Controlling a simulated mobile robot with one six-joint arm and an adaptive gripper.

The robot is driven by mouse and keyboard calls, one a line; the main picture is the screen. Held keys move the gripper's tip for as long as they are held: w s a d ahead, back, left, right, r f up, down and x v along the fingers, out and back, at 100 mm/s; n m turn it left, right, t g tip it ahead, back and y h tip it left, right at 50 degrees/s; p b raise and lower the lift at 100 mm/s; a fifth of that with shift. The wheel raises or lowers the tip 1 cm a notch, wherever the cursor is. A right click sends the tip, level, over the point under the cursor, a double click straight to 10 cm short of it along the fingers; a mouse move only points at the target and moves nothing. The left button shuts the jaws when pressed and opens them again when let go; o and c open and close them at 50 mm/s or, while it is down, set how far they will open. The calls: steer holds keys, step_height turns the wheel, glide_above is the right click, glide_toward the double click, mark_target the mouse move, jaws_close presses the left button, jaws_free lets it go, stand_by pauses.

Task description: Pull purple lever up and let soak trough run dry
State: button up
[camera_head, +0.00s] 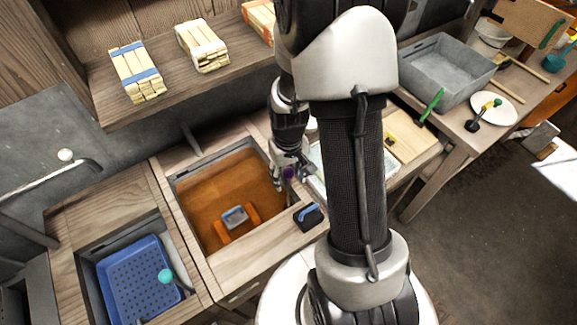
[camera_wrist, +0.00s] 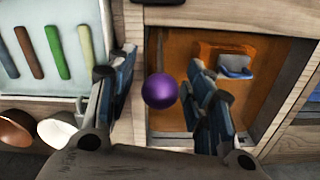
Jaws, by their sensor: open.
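The purple lever shows as a round glossy purple knob (camera_wrist: 160,91) in the wrist view, between my gripper's two fingers. My gripper (camera_wrist: 160,70) is open, with one blue-grey finger on each side of the knob; gaps show on both sides. In the head view the knob (camera_head: 289,173) is partly hidden by my gripper (camera_head: 287,176), at the right edge of the trough. The soak trough (camera_head: 205,164) is a square basin in the wooden counter, with orange-brown liquid (camera_head: 195,198) in it.
An orange holder with a grey block (camera_head: 235,216) sits in the trough. A blue perforated tray (camera_head: 130,285) stands in the left basin. Wrapped slat bundles (camera_head: 203,46) lie on the shelf above.

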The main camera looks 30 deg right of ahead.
step_height(320, 180, up, 12)
steer(key=shift+f, duration=0.15)
stand_by(0.5)
